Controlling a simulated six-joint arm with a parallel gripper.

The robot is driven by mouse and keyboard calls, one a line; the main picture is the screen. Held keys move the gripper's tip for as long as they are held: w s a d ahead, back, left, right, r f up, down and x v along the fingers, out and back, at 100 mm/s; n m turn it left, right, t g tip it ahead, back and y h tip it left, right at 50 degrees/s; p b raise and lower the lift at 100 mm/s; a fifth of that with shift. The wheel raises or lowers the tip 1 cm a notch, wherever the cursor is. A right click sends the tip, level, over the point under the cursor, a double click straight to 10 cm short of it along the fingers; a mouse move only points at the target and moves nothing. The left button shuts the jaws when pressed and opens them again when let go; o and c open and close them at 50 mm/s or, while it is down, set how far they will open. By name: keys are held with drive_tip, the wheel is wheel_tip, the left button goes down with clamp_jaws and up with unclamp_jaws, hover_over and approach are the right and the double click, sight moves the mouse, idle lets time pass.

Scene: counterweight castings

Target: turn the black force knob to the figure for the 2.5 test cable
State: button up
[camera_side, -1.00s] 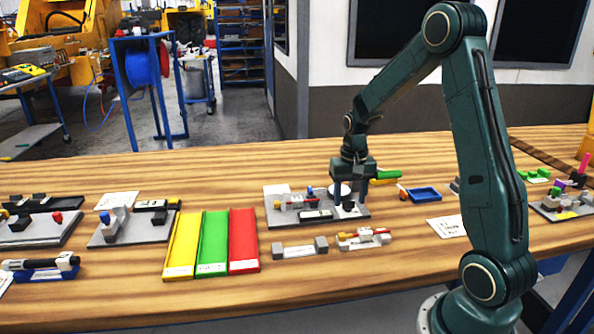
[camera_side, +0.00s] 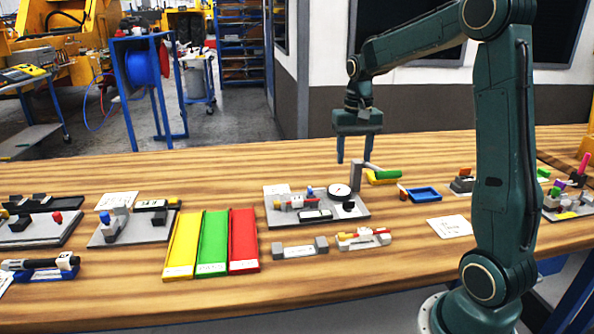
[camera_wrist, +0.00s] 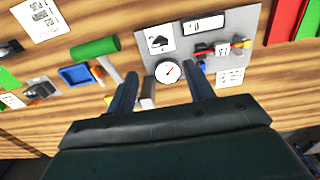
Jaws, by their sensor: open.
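The black force knob (camera_side: 349,206) sits at the front right of a grey tester plate (camera_side: 276,218). In the wrist view the knob (camera_wrist: 158,42) stands on a pale square with small marks, too small to read. A round white gauge (camera_side: 340,190) is behind the knob; its red needle shows in the wrist view (camera_wrist: 168,72). My gripper (camera_side: 354,160) is open and empty, up above and behind the plate, clear of the knob. Its two fingers (camera_wrist: 164,78) are spread in the wrist view. I cannot tell which piece is the 2.5 test cable.
A small display (camera_wrist: 204,25) and a clamp with red and blue parts (camera_wrist: 222,50) share the plate. A green-handled tool (camera_side: 384,175) and blue tray (camera_side: 423,194) lie to the right. Yellow (camera_side: 184,245), green (camera_side: 213,245) and red (camera_side: 243,240) trays are left.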

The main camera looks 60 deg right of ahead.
sight(349, 205)
drive_tip(key=shift+c, duration=0.2)
drive_tip(key=c, duration=0.4)
drive_tip(key=n, duration=1.8)
drive_tip(key=shift+w+r, duration=0.25)
drive_tip(key=shift+w, duration=0.05)
drive_tip(key=shift+f, duration=0.1)
wheel_tip(349, 205, down, 14)
drive_tip(key=shift+r, duration=0.15)
clamp_jaws()
